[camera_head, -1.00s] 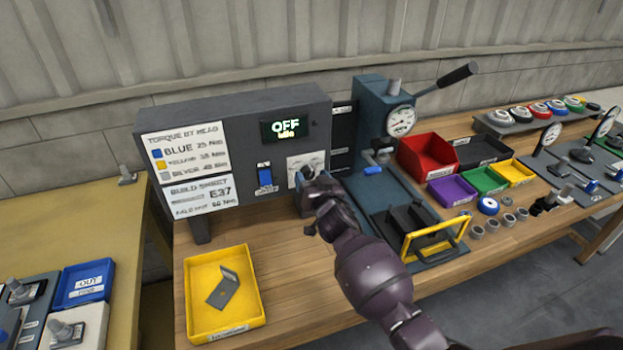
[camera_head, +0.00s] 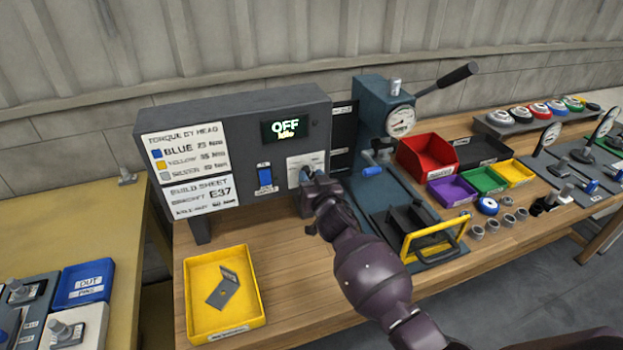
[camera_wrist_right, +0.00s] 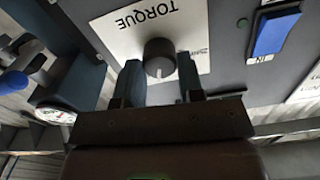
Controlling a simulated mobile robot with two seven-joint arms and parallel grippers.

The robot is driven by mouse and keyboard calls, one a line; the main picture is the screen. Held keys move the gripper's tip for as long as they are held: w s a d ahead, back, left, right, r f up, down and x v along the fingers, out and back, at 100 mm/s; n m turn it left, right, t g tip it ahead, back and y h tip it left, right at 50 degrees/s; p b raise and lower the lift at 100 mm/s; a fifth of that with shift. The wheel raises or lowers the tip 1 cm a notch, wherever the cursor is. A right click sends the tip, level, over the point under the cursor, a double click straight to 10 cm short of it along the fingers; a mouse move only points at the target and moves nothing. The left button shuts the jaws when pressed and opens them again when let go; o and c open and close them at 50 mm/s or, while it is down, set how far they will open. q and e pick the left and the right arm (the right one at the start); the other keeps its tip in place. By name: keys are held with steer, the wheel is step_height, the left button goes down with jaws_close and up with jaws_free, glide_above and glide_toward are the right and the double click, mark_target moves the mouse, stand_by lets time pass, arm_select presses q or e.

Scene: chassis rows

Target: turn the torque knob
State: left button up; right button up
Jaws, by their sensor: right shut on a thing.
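The torque knob (camera_wrist_right: 160,58) is a dark round knob with a pale pointer mark, on a white plate labelled TORQUE (camera_wrist_right: 148,24) in the right wrist view. My right gripper (camera_wrist_right: 160,82) is shut on the knob, one finger on each side. In the head view the right gripper (camera_head: 309,180) is at the front of the grey control box (camera_head: 230,113), where it mostly hides the knob. The box's display (camera_head: 285,129) reads OFF, idle. My left gripper is not in view.
A blue switch (camera_head: 265,175) is left of the knob. A yellow tray (camera_head: 255,312) with a grey bracket (camera_head: 224,288) sits below. The teal press (camera_head: 372,105) and a yellow-framed fixture (camera_head: 432,238) stand close to the right of my arm.

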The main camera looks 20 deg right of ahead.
steer(key=n, duration=0.5)
steer(key=shift+n, duration=0.3)
steer(key=n, duration=0.4)
steer(key=shift+n, duration=0.3)
steer(key=n, duration=0.4)
steer(key=shift+a, duration=0.1)
steer(key=shift+f+n, duration=0.15)
steer(key=shift+n, duration=2.55)
steer(key=o, duration=0.9)
steer(key=shift+s, duration=0.1)
